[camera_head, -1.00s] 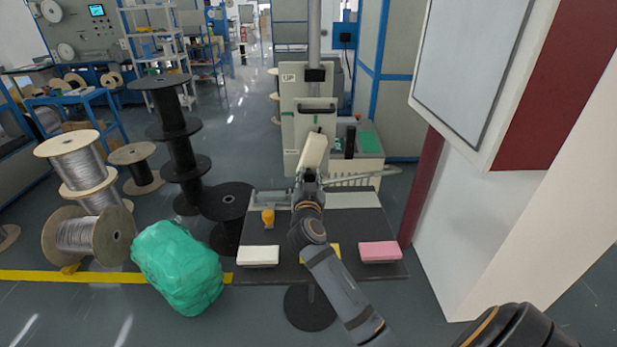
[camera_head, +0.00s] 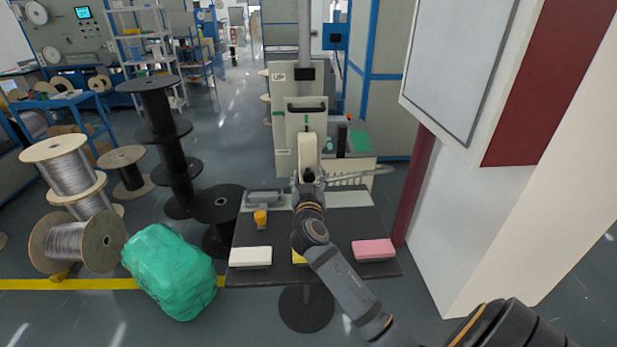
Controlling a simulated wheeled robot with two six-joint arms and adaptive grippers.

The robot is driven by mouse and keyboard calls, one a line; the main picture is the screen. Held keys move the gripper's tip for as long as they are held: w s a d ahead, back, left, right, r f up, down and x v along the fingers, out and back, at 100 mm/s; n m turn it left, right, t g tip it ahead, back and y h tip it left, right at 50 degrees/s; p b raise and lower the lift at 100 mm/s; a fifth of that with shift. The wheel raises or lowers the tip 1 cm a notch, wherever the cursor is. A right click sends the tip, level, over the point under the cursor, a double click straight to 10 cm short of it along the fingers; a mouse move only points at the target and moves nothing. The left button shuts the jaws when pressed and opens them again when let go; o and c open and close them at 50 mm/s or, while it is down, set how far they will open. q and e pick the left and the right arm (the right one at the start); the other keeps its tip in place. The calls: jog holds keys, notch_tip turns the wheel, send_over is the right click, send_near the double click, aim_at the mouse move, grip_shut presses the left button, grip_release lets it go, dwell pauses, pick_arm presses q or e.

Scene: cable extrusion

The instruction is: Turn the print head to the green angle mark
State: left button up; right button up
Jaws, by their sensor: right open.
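The print machine (camera_head: 286,125) stands behind the table, with a cream block that looks like its print head (camera_head: 308,148) low on its front. The block looks upright, with its long side up and down. A small green mark (camera_head: 306,120) shows on the panel just above the block. My right gripper (camera_head: 307,177) is at the lower end of the block, and its arm comes up from the lower right. The gripper is open; its fingers are small and partly hidden, and I cannot tell whether they touch the block. My left gripper is out of view.
The dark table (camera_head: 345,225) holds a white block (camera_head: 250,257), a pink block (camera_head: 374,250), a yellow piece partly behind my arm, and an orange-topped item (camera_head: 260,219). Cable spools and a green bundle (camera_head: 168,270) stand left. A white cabinet (camera_head: 465,75) closes the right.

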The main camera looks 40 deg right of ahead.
notch_tip(320, 180, up, 10)
jog(key=shift+r, duration=0.1)
dwell(0.7)
